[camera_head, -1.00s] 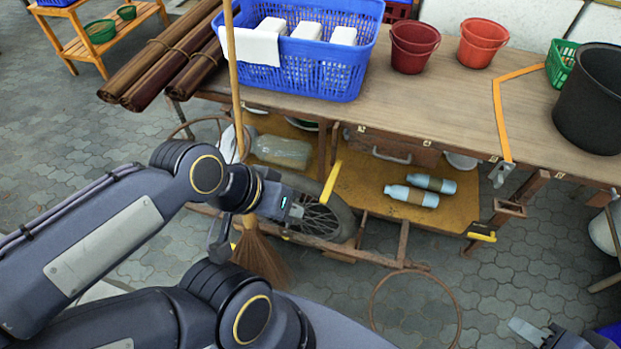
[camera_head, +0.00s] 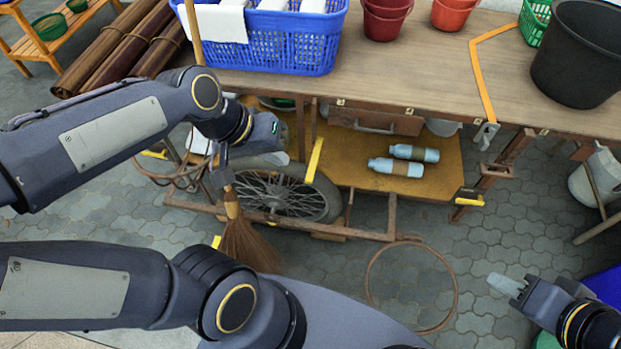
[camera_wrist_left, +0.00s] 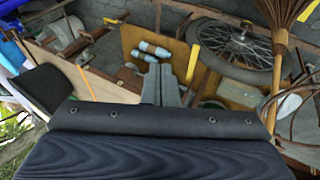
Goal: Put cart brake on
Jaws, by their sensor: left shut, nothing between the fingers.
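The wooden cart (camera_head: 435,72) has a spoked wheel (camera_head: 285,195) under its deck, with a yellow lever (camera_head: 315,160) standing beside the wheel, tilted slightly. The lever also shows in the left wrist view (camera_wrist_left: 193,63), next to the wheel (camera_wrist_left: 235,48). My left gripper (camera_head: 275,158) is shut and empty, left of the lever and above the wheel, apparently apart from the lever. Its closed fingers (camera_wrist_left: 168,78) point toward the lower shelf. My right gripper (camera_head: 507,285) is low at the right, away from the cart; whether it is shut is unclear.
A broom (camera_head: 243,240) stands left of the wheel. Two bottles (camera_head: 397,167) lie on the lower shelf. A blue basket (camera_head: 265,50), red buckets (camera_head: 383,22) and a black bucket (camera_head: 580,60) sit on top. A hoop (camera_head: 452,300) rests at the cart's front. Paving is open at right.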

